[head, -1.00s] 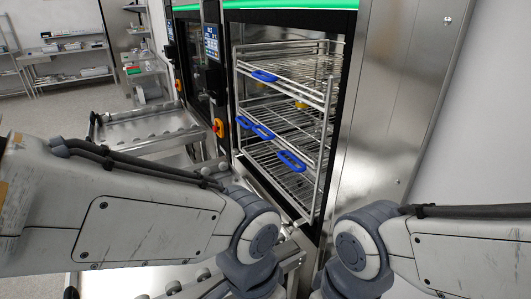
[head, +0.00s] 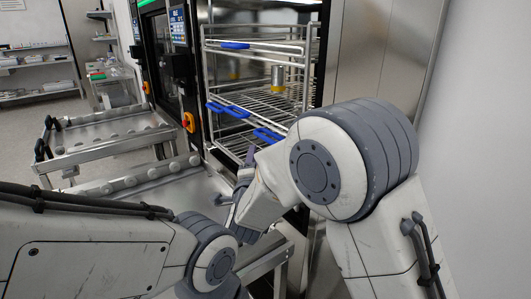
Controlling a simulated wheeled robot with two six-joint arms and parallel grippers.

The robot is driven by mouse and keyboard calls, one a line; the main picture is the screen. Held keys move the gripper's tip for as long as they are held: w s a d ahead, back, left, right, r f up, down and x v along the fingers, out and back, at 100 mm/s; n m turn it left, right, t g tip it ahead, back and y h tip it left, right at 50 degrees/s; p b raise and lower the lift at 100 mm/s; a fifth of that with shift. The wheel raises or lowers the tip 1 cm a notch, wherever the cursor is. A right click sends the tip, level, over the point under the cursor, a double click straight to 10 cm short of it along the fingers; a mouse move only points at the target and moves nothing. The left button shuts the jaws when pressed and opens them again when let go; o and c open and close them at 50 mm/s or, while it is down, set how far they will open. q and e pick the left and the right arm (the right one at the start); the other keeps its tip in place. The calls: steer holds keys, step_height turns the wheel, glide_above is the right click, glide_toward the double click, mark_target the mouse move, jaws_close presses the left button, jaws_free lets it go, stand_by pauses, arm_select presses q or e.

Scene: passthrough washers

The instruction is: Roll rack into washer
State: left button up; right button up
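The wire rack (head: 262,50) has several shelves and blue handles or clips. It stands upright in the open doorway of the right washer (head: 194,82), mostly inside. A metal cylinder with a yellow base (head: 278,80) is on one of its shelves. My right arm reaches across the lower right of the doorway and hides the rack's lower part. My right gripper (head: 246,172) is close to the rack's lower front, partly hidden by its own wrist; I cannot tell whether it touches the rack or is open. My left arm bends down at lower left, its gripper out of view.
A roller-topped cart (head: 105,128) stands left, in front of the neighbouring washer. A steel roller surface (head: 150,190) lies below the doorway, partly behind my arms. A steel panel (head: 385,60) borders the doorway on the right. Shelving stands at the far left; floor there is clear.

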mark_target(266, 139)
arm_select(q)
steer(key=shift+r+p, duration=0.5)
steer(key=shift+p, duration=0.35)
arm_select(e)
steer(key=w+d, duration=0.1)
steer(key=w, duration=0.2)
steer(key=w+d+r+m+h, duration=0.1)
steer(key=w, duration=0.3)
steer(key=w+d+m+t, duration=0.1)
steer(key=w, duration=0.2)
steer(key=shift+w+r+h, duration=0.2)
steer(key=shift+w+h, duration=0.1)
steer(key=shift+h, duration=0.1)
jaws_close()
